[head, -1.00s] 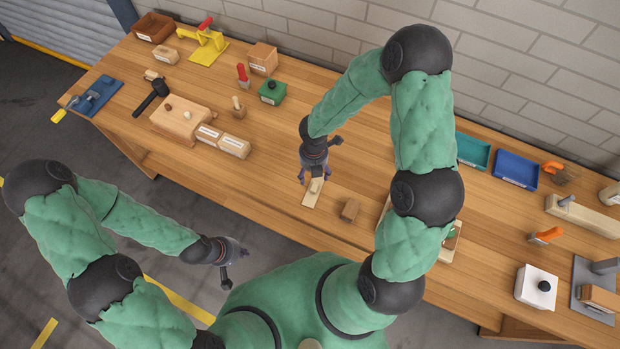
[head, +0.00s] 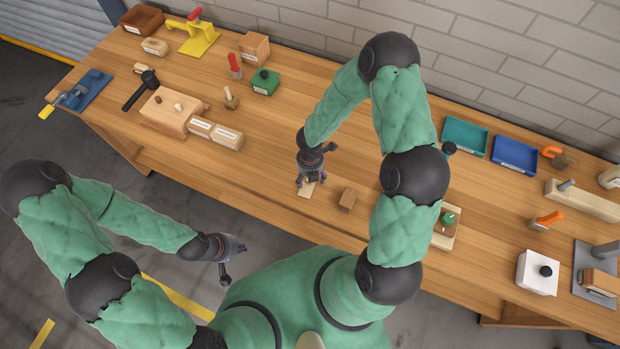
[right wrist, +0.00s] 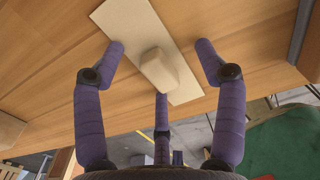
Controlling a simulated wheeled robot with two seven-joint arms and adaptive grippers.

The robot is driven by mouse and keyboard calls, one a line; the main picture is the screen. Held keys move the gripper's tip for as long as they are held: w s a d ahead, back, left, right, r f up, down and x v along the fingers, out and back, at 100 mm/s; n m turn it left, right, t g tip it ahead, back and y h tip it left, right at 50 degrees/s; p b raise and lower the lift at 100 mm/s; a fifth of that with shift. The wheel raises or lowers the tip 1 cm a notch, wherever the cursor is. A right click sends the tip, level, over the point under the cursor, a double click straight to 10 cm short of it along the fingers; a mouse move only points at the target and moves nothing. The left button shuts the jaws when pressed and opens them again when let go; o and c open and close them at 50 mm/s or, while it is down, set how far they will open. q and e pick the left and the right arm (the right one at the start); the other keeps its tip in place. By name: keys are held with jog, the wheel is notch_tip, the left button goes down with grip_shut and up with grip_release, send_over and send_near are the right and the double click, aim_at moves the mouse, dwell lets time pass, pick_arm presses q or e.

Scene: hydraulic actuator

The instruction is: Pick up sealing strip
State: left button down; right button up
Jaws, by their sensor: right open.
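The likely sealing strip (right wrist: 126,22) is a thin, pale flat piece with a raised block (right wrist: 158,70) on it. It lies on the wooden workbench and shows partly in the head view (head: 306,191), below my right gripper. My right gripper (right wrist: 161,52) is open, its purple fingers spread to either side of the block, with a third finger below it. The fingers look apart from the block. In the head view, my right gripper (head: 312,178) hides part of the strip. My left gripper (head: 232,258) hangs in front of the bench, away from the strip; its opening is unclear.
A small brown block (head: 347,198) lies just right of the strip. A tray (head: 444,238) with a green-topped part is partly behind my right arm. Wooden blocks (head: 213,132) and a black mallet (head: 138,92) lie to the left. Bench space left of the strip is clear.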

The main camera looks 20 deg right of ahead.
jog(key=c, duration=1.2)
jog(key=shift+s, duration=0.15)
jog(key=shift+c, duration=0.4)
jog(key=shift+r, duration=0.15)
